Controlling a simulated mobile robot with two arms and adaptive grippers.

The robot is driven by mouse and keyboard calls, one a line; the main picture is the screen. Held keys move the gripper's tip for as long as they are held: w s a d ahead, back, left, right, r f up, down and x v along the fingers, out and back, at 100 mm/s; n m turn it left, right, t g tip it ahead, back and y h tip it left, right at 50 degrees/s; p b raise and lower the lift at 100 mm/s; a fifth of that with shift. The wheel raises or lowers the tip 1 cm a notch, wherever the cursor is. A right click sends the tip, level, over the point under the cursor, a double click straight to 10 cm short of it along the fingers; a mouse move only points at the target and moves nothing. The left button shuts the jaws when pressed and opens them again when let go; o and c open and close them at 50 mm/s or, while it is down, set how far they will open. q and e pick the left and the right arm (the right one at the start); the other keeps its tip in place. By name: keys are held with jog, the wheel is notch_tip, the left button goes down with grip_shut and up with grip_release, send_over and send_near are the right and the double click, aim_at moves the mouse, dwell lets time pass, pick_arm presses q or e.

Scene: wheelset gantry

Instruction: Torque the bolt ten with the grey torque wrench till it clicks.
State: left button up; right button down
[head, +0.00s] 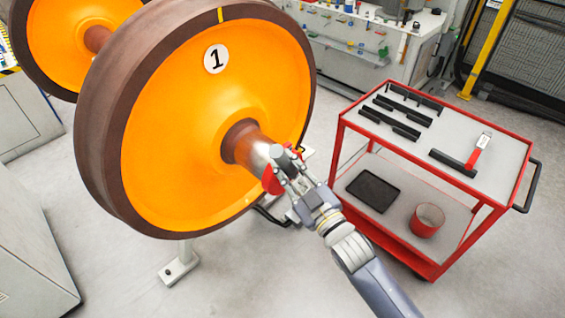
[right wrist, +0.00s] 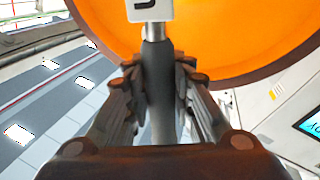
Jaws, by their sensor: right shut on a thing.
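My right gripper (head: 284,168) is at the near axle end of the orange wheel marked 1. In the right wrist view, the right gripper (right wrist: 160,85) is shut around a dark grey handle of the grey torque wrench (right wrist: 162,110). A steel shaft and a pale block with a dark mark rise above the handle, in front of the orange wheel. The block's top is cut off by the picture edge. In the head view my gripper largely hides the wrench and the axle end face. Bolt ten cannot be made out. My left gripper is not in view.
The wheel (head: 170,120) with its brown rim fills the left middle. A red part (head: 271,181) shows beside the axle end. A red cart (head: 500,185) at the right holds black tools, a red-handled tool (head: 477,150), a black tray (head: 373,190) and a red tin (head: 427,220).

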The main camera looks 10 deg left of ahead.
jog(key=shift+s+d+r, duration=0.15)
